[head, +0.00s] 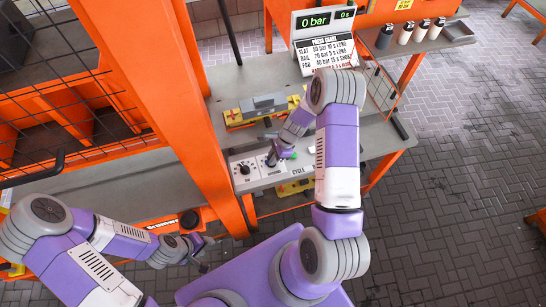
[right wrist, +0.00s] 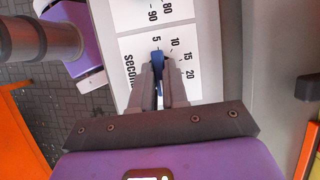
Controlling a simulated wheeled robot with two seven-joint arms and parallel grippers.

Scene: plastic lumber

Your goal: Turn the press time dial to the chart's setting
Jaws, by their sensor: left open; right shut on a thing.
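The press time dial has a blue knob (right wrist: 158,82) on a white plate (right wrist: 187,62) marked 5, 10, 15, 20 and "seconds". My right gripper (head: 271,160) is shut on the knob; its fingers (right wrist: 160,78) lie on both sides of it in the right wrist view. The knob's tip appears near the 5 mark; the fingers hide its lower part. The press chart (head: 325,55) stands behind the press, with rows for SLAT, RAIL and PAD; its small print is hard to read. The display (head: 323,20) above reads 0 bar and 0 s. My left gripper (head: 206,254) is open and empty, far from the panel.
A second dial (head: 243,169) sits left of the time dial on the control panel, with a CYCLE label to the right. An orange post (head: 205,130) stands left of the panel. Several bottles (head: 404,33) stand on a shelf at the back right.

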